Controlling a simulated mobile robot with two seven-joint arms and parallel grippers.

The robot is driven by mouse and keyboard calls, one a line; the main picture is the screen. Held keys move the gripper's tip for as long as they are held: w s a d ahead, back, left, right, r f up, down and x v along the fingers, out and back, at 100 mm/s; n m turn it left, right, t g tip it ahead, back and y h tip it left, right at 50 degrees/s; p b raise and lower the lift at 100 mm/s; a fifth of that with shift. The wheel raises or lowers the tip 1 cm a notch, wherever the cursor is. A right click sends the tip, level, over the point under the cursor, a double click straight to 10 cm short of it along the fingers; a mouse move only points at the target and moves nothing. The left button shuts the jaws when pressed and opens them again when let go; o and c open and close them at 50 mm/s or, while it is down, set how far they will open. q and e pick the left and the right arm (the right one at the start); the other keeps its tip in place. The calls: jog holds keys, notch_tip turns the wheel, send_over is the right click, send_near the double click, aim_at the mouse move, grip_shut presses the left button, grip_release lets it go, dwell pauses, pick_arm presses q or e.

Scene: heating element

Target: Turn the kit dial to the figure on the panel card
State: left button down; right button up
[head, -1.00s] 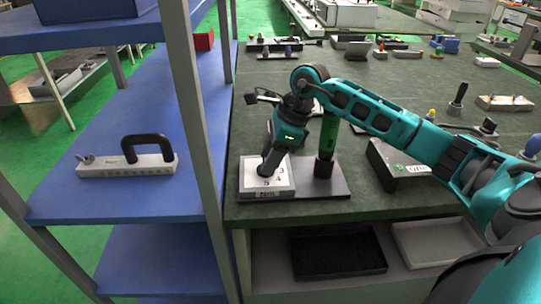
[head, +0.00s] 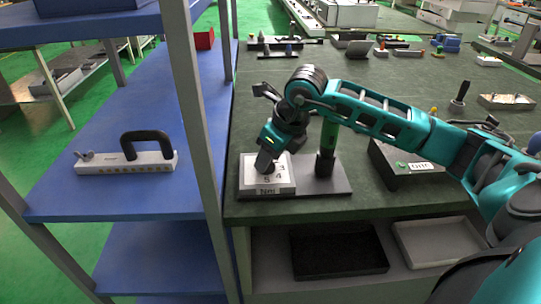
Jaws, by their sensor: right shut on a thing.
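The kit dial unit is a pale box (head: 285,187) with the figures 3, 4 and 5 visible on its top and a small label on its front. It stands at the left front of the dark green bench, on a grey base plate (head: 330,188). My right gripper (head: 265,163) points down onto the top of the box and is shut on the dial's knob, which is mostly hidden by the fingers. The dial's pointer and the other figures are hidden. I cannot pick out a readable panel card. My left gripper is out of view.
A dark post with a green upper part (head: 325,163) stands on the base plate just right of the gripper. A dark box with a white label (head: 390,165) lies further right. A blue shelf (head: 90,205) with a grey handled block (head: 125,163) and an upright frame post (head: 190,120) are left.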

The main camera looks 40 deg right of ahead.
jog(key=shift+m, duration=0.6)
jog(key=o, duration=1.1)
jog(key=shift+c, duration=0.2)
jog(key=v, duration=1.3)
jog(key=shift+a+p, duration=0.2)
jog(key=shift+p, duration=0.15)
jog(key=shift+s, duration=0.1)
